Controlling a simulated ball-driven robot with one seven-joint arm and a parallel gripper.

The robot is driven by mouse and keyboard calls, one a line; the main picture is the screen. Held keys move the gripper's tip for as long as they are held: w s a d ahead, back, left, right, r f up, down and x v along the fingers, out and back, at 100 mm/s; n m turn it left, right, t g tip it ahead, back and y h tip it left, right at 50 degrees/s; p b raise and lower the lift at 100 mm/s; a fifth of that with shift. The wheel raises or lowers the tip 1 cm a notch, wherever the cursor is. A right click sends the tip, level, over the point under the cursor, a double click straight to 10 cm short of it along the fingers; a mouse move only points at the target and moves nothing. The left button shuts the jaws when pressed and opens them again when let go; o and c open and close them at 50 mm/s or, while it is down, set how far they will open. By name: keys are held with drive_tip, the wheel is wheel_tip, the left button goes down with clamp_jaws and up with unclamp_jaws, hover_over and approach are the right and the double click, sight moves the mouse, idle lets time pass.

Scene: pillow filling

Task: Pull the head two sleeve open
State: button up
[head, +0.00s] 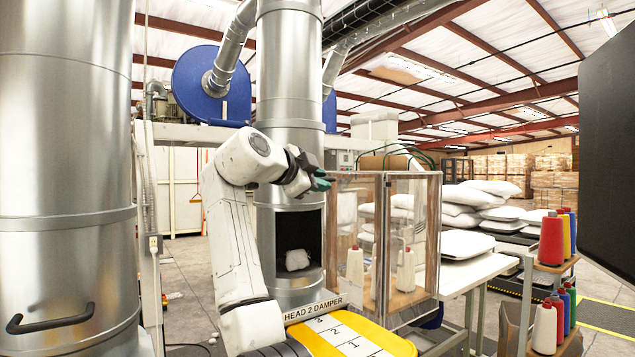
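A metal column (290,100) stands at the middle, with a wider ring section above a rectangular opening. White filling (297,260) lies inside the dark opening. A label reading "HEAD 2 DAMPER" (313,309) sits below it, above a yellow panel with numbered marks (345,338). I cannot tell which part is the sleeve. My gripper (321,183), dark with green fingertips, is in front of the column, above and to the right of the opening. Its fingers are small and seen from the side, so I cannot tell whether they are apart or hold anything.
A clear-walled cabinet (408,250) with thread cones stands just right of the column. A large metal cylinder (68,150) with a black handle (50,318) fills the left. A table (480,270) with white pillows (466,244) and a thread rack (550,265) are at the right.

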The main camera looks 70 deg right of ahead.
drive_tip(key=shift+o, duration=1.2)
drive_tip(key=shift+f, duration=0.1)
drive_tip(key=b+v, duration=0.3)
drive_tip(key=v, duration=0.7)
drive_tip(key=shift+a, duration=0.35)
drive_tip(key=shift+w, duration=0.2)
